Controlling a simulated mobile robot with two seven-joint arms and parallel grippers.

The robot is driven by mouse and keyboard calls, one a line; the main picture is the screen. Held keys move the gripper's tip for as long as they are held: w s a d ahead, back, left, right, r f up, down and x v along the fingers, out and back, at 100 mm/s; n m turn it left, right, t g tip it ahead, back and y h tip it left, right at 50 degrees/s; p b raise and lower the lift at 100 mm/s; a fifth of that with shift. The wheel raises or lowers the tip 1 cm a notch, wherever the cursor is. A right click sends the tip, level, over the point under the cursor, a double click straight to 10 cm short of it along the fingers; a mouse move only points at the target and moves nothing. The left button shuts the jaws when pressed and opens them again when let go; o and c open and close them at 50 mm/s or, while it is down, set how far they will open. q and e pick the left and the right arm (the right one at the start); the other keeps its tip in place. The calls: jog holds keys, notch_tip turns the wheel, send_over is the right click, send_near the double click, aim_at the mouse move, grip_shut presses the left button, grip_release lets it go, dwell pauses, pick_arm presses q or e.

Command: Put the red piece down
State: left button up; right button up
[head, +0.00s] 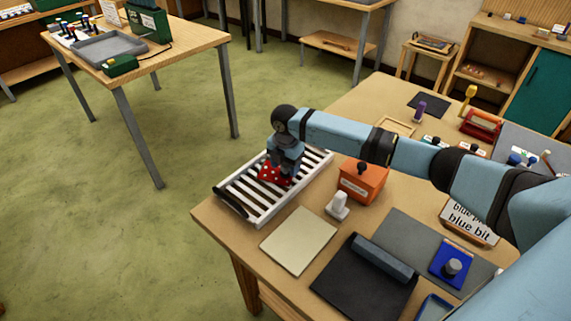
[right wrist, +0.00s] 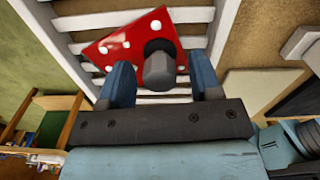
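The red piece (head: 273,175) is a flat red plate with white spots and a grey knob. It appears to lie on the white slatted rack (head: 240,200) at the table's left edge; its underside is hidden. The red piece (right wrist: 118,42) also shows over the slats in the right wrist view. My right gripper (head: 283,168) is right above it, pointing down. In the right wrist view its two blue fingers (right wrist: 162,78) stand on either side of the knob, with a visible gap on each side. My left gripper is out of view.
An orange box (head: 362,182) and a small white block (head: 338,207) stand right of the rack. A cream sheet (head: 298,240), a black mat (head: 355,285) and a blue piece with a knob (head: 447,270) lie nearer. Open floor lies left of the table.

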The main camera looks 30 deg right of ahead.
aim_at(285, 164)
jog(key=shift+r, duration=0.15)
notch_tip(285, 164, up, 12)
jog(key=shift+b, duration=0.35)
dwell(0.6)
